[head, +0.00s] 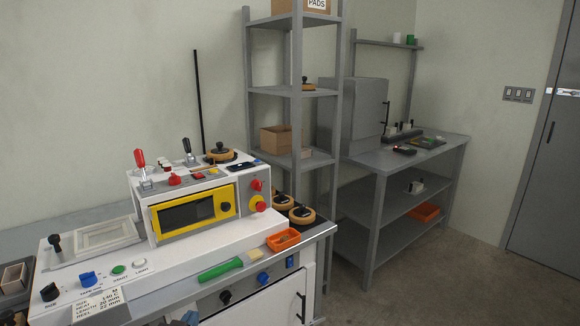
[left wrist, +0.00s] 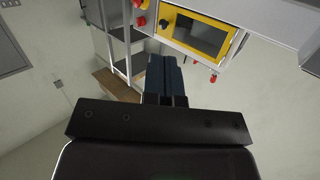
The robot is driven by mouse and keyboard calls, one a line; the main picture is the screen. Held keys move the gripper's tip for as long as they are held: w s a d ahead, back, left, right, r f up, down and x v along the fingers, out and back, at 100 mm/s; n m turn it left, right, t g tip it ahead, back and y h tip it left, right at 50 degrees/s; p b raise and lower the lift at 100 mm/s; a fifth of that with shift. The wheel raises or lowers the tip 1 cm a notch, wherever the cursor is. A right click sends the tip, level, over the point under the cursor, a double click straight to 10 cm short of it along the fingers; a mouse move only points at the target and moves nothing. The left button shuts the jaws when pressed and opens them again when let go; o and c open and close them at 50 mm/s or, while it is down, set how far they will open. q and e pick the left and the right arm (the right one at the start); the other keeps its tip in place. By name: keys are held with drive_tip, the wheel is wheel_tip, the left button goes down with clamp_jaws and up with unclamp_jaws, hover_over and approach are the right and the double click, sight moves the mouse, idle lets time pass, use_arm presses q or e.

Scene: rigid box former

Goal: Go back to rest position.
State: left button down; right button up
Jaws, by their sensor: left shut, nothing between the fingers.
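My left gripper (left wrist: 164,68) shows in the left wrist view with its two dark blue fingers pressed together and nothing between them. In the head view only a small part of it (head: 188,318) shows at the bottom edge, in front of the box-forming machine (head: 152,262). The machine is white, with a yellow-framed window (head: 192,211). In the left wrist view the yellow-framed window (left wrist: 198,33) appears turned over, beyond the fingertips. The fingers touch nothing that I can see. My right gripper is in neither view.
A green-handled brush (head: 221,269) and an orange tray (head: 284,239) lie on the machine's front ledge. Red (head: 140,158) and black levers stand on its top. A grey shelf rack (head: 296,110) and a grey workbench (head: 410,150) stand behind. Floor at the right (head: 470,270) is clear.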

use_arm(q)
drive_tip(key=s+a+f+g, duration=0.1)
drive_tip(key=s+f, duration=0.3)
drive_tip(key=s, duration=0.5)
drive_tip(key=s+a+f+g+y+p, duration=0.1)
drive_tip(key=s+f, duration=0.4)
drive_tip(key=s, duration=0.5)
drive_tip(key=s+a+f+g, duration=0.3)
drive_tip(key=s+a+f, duration=0.1)
drive_tip(key=s, duration=0.6)
drive_tip(key=shift+f+n, duration=0.3)
drive_tip(key=shift+f, duration=0.3)
